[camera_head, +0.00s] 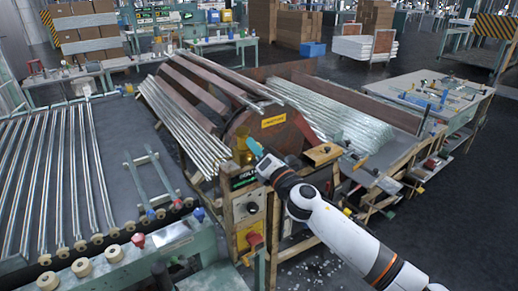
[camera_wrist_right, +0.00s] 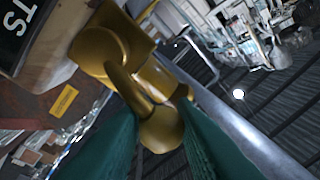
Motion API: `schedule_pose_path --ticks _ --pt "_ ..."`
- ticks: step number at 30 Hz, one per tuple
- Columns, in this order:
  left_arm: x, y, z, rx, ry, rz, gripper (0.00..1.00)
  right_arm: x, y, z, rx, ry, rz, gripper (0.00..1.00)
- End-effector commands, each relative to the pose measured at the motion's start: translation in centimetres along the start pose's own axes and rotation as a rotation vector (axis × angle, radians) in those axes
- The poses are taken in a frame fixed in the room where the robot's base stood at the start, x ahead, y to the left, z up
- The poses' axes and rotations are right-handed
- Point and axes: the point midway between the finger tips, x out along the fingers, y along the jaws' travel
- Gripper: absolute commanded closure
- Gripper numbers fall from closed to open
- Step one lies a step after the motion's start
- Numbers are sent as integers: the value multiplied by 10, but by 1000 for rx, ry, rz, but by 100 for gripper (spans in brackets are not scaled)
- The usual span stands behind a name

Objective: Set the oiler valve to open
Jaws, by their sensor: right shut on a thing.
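The oiler valve is a brass-coloured fitting (camera_head: 243,146) on top of the green control box in the head view. It fills the upper middle of the right wrist view (camera_wrist_right: 115,45), with a curved body and a rounded lever end (camera_wrist_right: 162,132). My right gripper (camera_head: 257,152) reaches in from the lower right and touches the valve. In the wrist view its two green fingers (camera_wrist_right: 158,140) stand on either side of the lever end, shut on it. The exact angle of the lever is hard to read. My left gripper does not show.
The control box (camera_head: 245,205) with a red knob stands below the valve. A brown drum with a yellow label (camera_head: 273,120) is behind it. A wooden block (camera_head: 322,154) sits right of the gripper.

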Motion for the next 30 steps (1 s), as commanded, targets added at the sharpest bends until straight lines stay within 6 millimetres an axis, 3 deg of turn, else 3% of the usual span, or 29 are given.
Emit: schedule_pose_path --ticks 12,13,16,25,30 --pt "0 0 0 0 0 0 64 0 -2 3 -2 -6 -6 98" --pt "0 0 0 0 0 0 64 0 -2 3 -2 -7 -6 71" --pt "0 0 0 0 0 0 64 0 -2 3 -2 -6 -5 57" --pt "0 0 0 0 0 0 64 -2 0 2 -4 -3 -1 57" --pt "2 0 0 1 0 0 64 -20 1 2 -5 -3 -1 57"
